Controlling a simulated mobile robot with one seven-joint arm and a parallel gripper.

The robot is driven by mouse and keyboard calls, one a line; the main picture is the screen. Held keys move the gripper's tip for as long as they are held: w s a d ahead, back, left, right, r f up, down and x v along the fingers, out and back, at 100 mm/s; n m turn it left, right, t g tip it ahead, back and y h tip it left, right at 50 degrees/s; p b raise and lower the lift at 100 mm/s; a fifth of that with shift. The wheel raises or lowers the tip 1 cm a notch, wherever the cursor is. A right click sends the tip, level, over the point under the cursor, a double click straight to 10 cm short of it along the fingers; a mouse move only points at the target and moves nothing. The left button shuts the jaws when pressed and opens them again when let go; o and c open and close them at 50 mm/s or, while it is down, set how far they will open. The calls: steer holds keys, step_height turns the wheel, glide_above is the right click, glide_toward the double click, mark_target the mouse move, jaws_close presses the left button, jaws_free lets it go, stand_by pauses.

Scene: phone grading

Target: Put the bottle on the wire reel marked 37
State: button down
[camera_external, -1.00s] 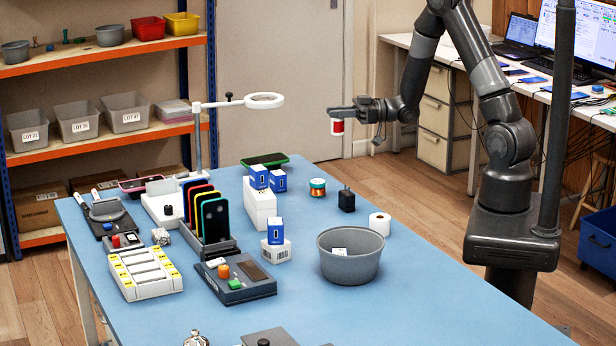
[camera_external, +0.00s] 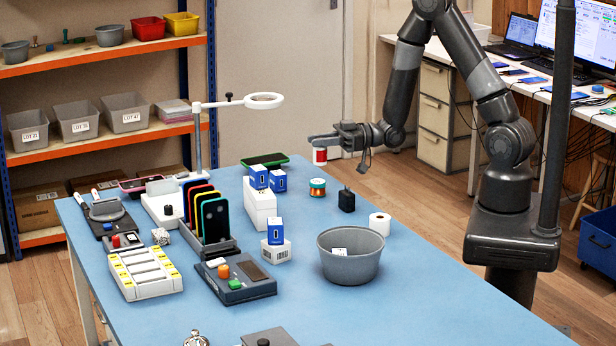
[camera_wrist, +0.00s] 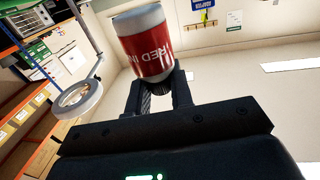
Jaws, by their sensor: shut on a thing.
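My gripper (camera_external: 325,143) is shut on a small red and white bottle (camera_external: 320,157). In the wrist view the bottle (camera_wrist: 147,48) sits between the fingers (camera_wrist: 160,88), its red label partly readable. In the external view the bottle hangs upright just above the wire reel (camera_external: 317,188), with a clear gap between them. The reel has copper-coloured wire and a green band and stands on the blue table (camera_external: 420,290). Its number is too small to read. The reel does not show in the wrist view.
Blue boxes on a white stand (camera_external: 262,203) are to the left. A grey bowl (camera_external: 350,262) is in front.

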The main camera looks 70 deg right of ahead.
mark_target(318, 165)
steer(key=shift+w+a+f, duration=0.2)
steer(key=shift+a+f, duration=0.15)
steer(key=shift+f, duration=1.9)
steer(key=shift+f, duration=0.1)
steer(key=c, duration=1.3)
jaws_free()
